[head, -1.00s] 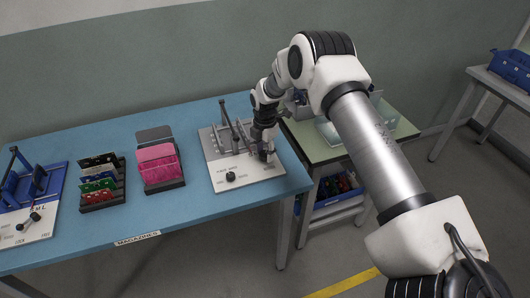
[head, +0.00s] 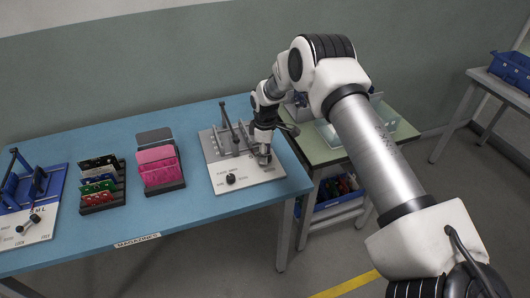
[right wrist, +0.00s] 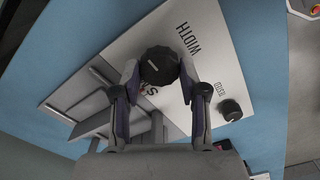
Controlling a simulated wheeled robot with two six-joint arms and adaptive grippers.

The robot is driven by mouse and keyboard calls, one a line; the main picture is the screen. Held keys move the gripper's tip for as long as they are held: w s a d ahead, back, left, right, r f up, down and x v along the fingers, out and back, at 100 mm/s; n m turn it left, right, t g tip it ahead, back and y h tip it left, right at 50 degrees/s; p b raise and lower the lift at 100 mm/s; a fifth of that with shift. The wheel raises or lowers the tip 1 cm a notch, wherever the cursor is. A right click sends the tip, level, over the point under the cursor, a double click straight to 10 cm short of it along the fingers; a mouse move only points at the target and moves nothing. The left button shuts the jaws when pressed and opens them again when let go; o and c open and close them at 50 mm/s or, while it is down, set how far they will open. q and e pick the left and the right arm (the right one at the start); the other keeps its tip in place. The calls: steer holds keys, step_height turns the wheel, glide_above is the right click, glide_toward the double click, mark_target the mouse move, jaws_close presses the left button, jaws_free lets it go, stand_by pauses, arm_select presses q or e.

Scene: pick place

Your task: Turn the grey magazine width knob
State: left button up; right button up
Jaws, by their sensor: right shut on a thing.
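The grey magazine fixture (head: 246,178) stands at the right end of the blue table, with a grey slotted back part and a white front plate. In the right wrist view, a dark round width knob (right wrist: 158,62) with a pale pointer mark sits on the plate (right wrist: 205,55), by the lettering "WIDTH". My right gripper (head: 264,157) is down at the plate's right side, its fingers on both sides of this knob in the right wrist view (right wrist: 160,78), shut on it. A second, smaller-looking dark knob (head: 231,179) is free; it also shows in the right wrist view (right wrist: 230,110). My left gripper is out of view.
A blue fixture (head: 35,200) is at far left. A green side table (head: 318,148) with a clear bin adjoins on the right.

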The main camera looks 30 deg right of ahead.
steer(key=m, duration=0.4)
steer(key=shift+s+f+m, duration=0.2)
steer(key=shift+f+m, duration=0.05)
steer(key=shift+m, duration=0.05)
steer(key=m+p, duration=0.1)
steer(key=m, duration=0.3)
steer(key=m+p, duration=0.1)
steer(key=m, duration=0.8)
steer(key=shift+m+p, duration=0.3)
steer(key=shift+p, duration=0.1)
steer(key=m+p, duration=0.1)
steer(key=m, duration=0.3)
steer(key=m+p, duration=0.1)
steer(key=m, duration=0.4)
steer(key=m+p, duration=0.1)
steer(key=m, duration=0.3)
steer(key=shift+s+m, duration=0.1)
steer(key=shift+m, duration=0.2)
steer(key=m, duration=0.4)
steer(key=shift+p, duration=0.4)
steer(key=shift+m, duration=0.3)
